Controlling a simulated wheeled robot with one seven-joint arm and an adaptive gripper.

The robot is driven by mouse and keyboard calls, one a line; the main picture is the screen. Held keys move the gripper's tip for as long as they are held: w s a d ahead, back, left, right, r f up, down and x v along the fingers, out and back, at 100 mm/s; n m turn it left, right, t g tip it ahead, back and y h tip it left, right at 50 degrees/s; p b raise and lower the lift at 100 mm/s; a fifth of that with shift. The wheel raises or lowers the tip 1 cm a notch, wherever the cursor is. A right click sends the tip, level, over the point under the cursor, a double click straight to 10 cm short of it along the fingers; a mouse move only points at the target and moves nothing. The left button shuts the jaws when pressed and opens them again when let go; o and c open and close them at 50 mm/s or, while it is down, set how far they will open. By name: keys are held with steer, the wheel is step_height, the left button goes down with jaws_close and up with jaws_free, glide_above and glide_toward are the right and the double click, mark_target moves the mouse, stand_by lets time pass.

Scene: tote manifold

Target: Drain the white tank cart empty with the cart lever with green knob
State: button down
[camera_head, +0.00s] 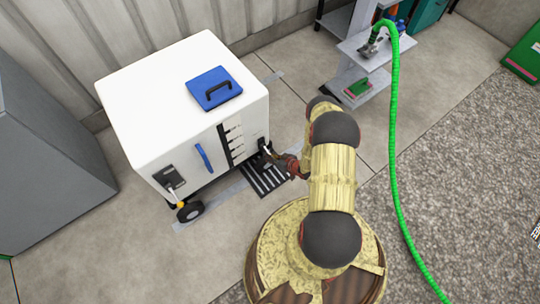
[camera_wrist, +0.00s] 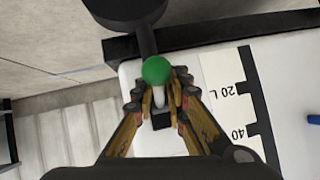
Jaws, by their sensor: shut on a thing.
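The white tank cart (camera_head: 130,100) stands at the left in the head view, with a blue lid with a black handle (camera_head: 213,90) on top. My gripper (camera_wrist: 161,90) is shut on the cart lever, just by its green knob (camera_wrist: 156,70), in the wrist view. In the head view my gripper (camera_head: 283,160) is at the lower right of the cart's front face, and the knob is hidden there. A level scale (camera_head: 232,140) runs down the front; the wrist view shows its 20 L and 40 marks (camera_wrist: 236,90). The liquid level cannot be told.
A striped floor grate (camera_head: 266,181) lies beside the cart under my gripper. Another lever with a yellowish knob (camera_head: 179,205) is at the cart's left end. A green hose (camera_head: 393,150) hangs from a shelf stand (camera_head: 375,50) at the right. A grey cabinet (camera_head: 40,170) stands left.

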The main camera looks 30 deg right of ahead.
steer(key=shift+w+d+f+t, duration=0.2)
steer(key=shift+f+t, duration=0.15)
steer(key=shift+t, duration=0.3)
steer(key=shift+w+d+f+t, duration=0.2)
steer(key=shift+f+t, duration=0.15)
steer(key=shift+t, duration=0.3)
steer(key=c, duration=1.9)
jaws_free()
steer(key=shift+a+f, duration=0.1)
steer(key=shift+a, duration=0.05)
steer(key=shift+s+a, duration=0.1)
steer(key=v, duration=1.1)
steer(key=shift+s, duration=0.35)
